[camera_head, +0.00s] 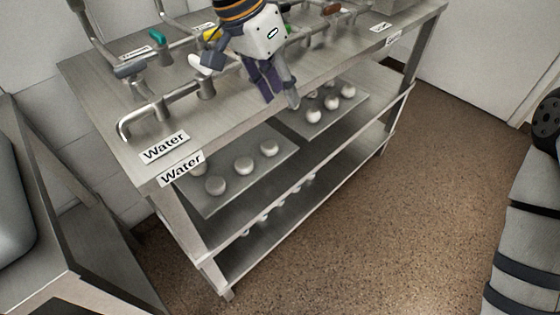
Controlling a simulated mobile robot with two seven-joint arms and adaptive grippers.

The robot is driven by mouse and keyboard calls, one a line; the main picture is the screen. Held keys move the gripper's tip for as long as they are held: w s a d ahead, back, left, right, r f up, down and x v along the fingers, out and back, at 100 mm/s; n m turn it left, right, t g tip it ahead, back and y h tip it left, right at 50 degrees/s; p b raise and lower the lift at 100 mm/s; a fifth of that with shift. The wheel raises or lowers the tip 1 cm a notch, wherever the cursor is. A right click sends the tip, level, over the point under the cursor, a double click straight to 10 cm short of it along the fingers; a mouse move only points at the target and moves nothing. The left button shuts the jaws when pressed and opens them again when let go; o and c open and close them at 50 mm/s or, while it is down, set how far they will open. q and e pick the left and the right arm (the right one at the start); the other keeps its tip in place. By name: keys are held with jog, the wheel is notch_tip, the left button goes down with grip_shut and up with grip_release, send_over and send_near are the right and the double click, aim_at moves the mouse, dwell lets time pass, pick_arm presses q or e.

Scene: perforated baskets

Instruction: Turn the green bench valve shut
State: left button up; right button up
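My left gripper (279,99) hangs over the bench's front edge, with its fingers pointing down. Its fingers overlap in this view, so whether they are open or shut is unclear. A small green patch (288,29) shows just right of the gripper's body. It looks like a green valve handle, mostly hidden, and its angle cannot be read. A teal-green handle (157,36) stands on a pipe at the back left of the bench. I cannot tell whether the gripper touches any valve. My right gripper is not in view.
The metal bench (92,80) also carries a white handle (207,62), a yellow handle (211,33) and a brown handle (331,9). A bent pipe (123,127) stands near a "Water" label (164,147). Shelves below hold trays of round pale objects. Open floor (430,190) lies right.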

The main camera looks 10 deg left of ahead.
pick_arm(q)
jog(key=s+f, duration=0.2)
jog(key=f, duration=0.4)
jog(key=s+d+f+n+g, duration=0.1)
jog(key=s+f, duration=0.2)
jog(key=f, duration=0.3)
jog(key=shift+s+f+h, duration=0.25)
jog(key=shift+h, duration=0.15)
jog(key=shift+d, duration=0.1)
